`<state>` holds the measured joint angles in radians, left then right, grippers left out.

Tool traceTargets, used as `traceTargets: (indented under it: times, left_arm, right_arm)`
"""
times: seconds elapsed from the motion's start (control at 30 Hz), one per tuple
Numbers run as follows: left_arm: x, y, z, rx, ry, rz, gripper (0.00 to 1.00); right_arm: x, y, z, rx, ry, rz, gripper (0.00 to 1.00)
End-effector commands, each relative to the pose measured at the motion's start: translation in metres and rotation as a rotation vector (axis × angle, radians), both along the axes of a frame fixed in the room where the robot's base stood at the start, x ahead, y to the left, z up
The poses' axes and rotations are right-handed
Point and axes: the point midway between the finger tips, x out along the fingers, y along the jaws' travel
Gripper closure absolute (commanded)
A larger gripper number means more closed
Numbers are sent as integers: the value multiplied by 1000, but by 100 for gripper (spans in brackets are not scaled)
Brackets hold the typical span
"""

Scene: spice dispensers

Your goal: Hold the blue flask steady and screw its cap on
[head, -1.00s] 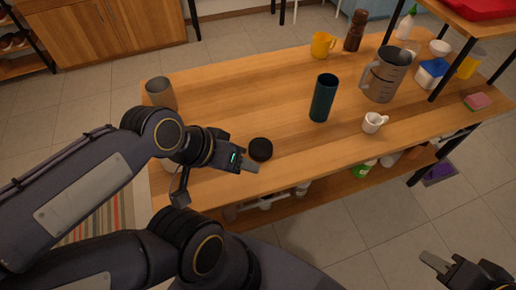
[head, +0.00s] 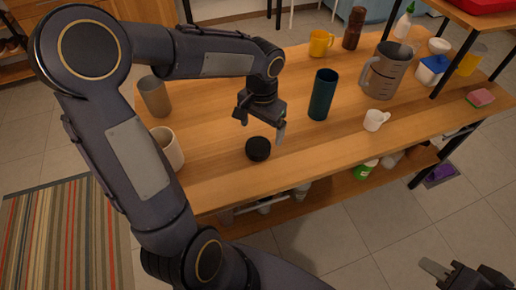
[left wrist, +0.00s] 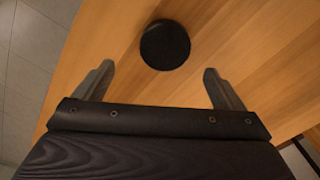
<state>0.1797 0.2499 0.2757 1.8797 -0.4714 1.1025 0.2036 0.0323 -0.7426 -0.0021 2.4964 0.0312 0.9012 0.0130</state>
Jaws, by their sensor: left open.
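The blue flask (head: 321,95) is a dark teal cylinder standing upright on the wooden table, its top uncovered. Its black round cap (head: 258,149) lies on the table to the left of the flask, near the front edge. My left gripper (head: 262,131) is open just above and behind the cap, fingers pointing down. In the left wrist view the cap (left wrist: 165,45) lies ahead of the two spread fingers (left wrist: 158,85), with nothing between them. My right gripper (head: 430,270) is at the lower right, away from the table and partly out of frame; its jaws are unclear.
A white mug (head: 376,120) and a grey measuring jug (head: 384,72) stand right of the flask. A yellow mug (head: 320,43) and a brown bottle (head: 354,29) are behind. A grey cup (head: 154,96) and a white cup (head: 169,149) stand at the left. The table between cap and flask is clear.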

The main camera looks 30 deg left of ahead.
Motion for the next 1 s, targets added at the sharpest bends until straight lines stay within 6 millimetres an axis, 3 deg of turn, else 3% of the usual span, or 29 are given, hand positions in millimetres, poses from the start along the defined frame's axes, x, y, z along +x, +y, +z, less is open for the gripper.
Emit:
traceTargets:
  times: [0.17, 0.43, 0.73, 1.0]
  left_arm:
    - [0, 0, -1, -1, 0, 1, 9]
    - [-1, 1, -26, -1, 2, 1, 9]
    - [-1, 1, -29, -1, 1, 1, 9]
    - [-4, 8, -67, -2, 4, 0, 9]
  right_arm:
    - [0, 0, 0, 0, 0, 0, 67]
    - [0, 0, -3, 0, 0, 0, 67]
    - [0, 0, -3, 0, 0, 0, 67]
    - [0, 0, -6, 0, 0, 0, 67]
